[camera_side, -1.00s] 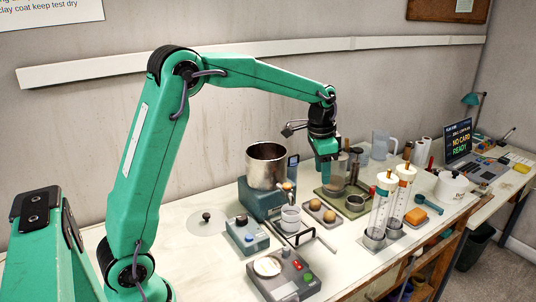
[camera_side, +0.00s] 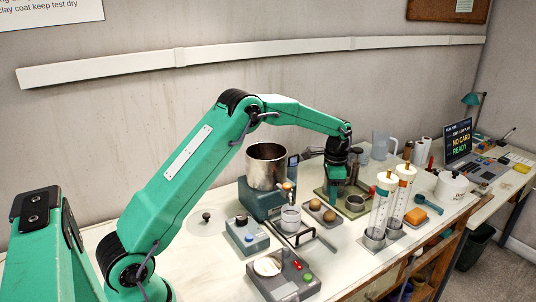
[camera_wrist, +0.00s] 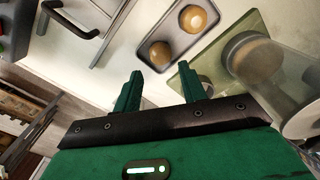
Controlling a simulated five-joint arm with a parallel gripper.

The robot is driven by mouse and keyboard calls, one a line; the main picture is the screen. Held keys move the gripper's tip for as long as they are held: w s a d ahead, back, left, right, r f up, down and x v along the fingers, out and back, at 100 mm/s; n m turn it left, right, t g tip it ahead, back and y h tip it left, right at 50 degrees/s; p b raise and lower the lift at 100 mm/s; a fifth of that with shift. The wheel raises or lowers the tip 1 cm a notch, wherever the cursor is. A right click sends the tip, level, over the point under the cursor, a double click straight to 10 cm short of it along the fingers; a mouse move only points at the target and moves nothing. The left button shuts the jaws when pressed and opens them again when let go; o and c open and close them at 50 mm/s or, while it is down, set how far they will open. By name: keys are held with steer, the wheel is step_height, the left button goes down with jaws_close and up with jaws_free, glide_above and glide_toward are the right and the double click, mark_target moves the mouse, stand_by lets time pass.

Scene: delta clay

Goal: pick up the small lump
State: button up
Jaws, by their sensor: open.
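Two round tan-brown lumps lie on a small grey tray (camera_side: 322,222), one further left (camera_side: 315,205) and one further right (camera_side: 330,216). In the wrist view one lump (camera_wrist: 160,54) sits just beyond my fingertips and the other (camera_wrist: 193,18) lies farther up the tray (camera_wrist: 177,36). In the side view my gripper (camera_side: 335,192) points down just behind the lumps, over the green tray.
A green tray (camera_wrist: 222,45) with a clear jar (camera_wrist: 258,62) stands close on the right in the wrist view.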

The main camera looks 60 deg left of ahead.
mark_target(329, 219)
steer(key=shift+f, duration=3.85)
steer(key=c, duration=0.6)
